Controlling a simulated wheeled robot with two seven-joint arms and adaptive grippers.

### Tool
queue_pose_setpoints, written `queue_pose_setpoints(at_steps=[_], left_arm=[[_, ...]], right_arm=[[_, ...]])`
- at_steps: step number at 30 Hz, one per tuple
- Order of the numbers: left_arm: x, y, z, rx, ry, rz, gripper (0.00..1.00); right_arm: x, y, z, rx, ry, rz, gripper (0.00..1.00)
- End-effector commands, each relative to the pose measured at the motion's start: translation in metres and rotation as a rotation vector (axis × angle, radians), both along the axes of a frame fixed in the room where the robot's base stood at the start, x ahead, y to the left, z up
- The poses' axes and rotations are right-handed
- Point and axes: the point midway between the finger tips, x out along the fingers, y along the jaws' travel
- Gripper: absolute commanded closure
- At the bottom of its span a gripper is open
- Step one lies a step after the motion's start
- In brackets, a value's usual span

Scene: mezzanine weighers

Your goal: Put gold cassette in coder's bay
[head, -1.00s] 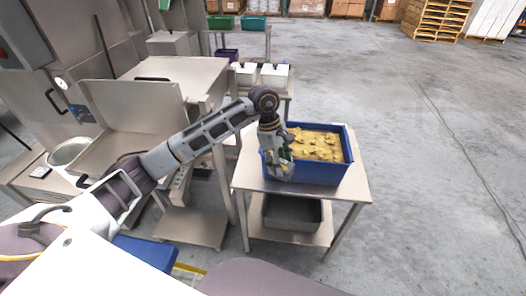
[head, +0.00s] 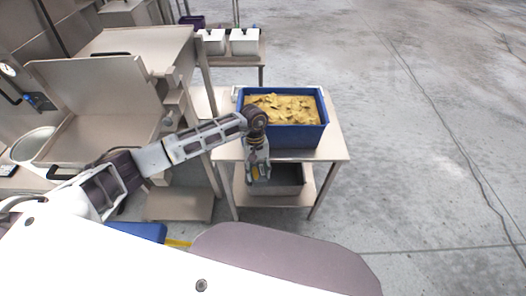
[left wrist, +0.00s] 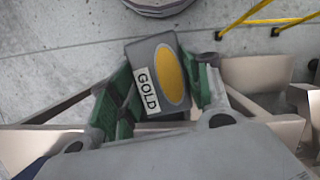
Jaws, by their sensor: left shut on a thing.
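My left gripper (head: 258,178) is shut on the gold cassette, in front of the near edge of the steel table. In the left wrist view the gold cassette (left wrist: 168,75) is a grey block with a yellow oval and a white label reading GOLD. It sits tilted between the green finger pads of my left gripper (left wrist: 160,88). In the head view the cassette is small and mostly hidden by the fingers. I cannot make out the coder or its bay in either view. My right gripper is not in view.
A blue bin (head: 298,138) full of yellowish pieces stands on the steel table (head: 335,148). A grey tub (head: 288,180) is on its lower shelf. A steel machine (head: 90,90) with a hopper fills the left. White containers (head: 244,42) stand on a bench behind. Open floor lies to the right.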

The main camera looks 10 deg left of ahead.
Motion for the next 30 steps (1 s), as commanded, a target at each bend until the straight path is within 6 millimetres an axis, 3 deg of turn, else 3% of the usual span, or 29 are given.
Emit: queue_pose_setpoints(at_steps=[9,15,21,29,30], left_arm=[[-0.019,0.043,-0.050,0.000,0.013,-0.257,0.81],[-0.029,0.071,-0.071,-0.003,0.021,-0.373,0.81],[-0.032,0.083,-0.079,-0.006,0.023,-0.419,0.81],[-0.033,0.083,-0.079,-0.006,0.024,-0.422,0.81],[-0.033,0.083,-0.079,-0.006,0.024,-0.421,0.81]], right_arm=[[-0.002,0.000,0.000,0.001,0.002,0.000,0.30],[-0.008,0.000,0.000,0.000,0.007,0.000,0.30],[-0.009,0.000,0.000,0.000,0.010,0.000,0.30],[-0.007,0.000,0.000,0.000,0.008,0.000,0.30],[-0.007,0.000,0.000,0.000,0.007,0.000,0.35]])
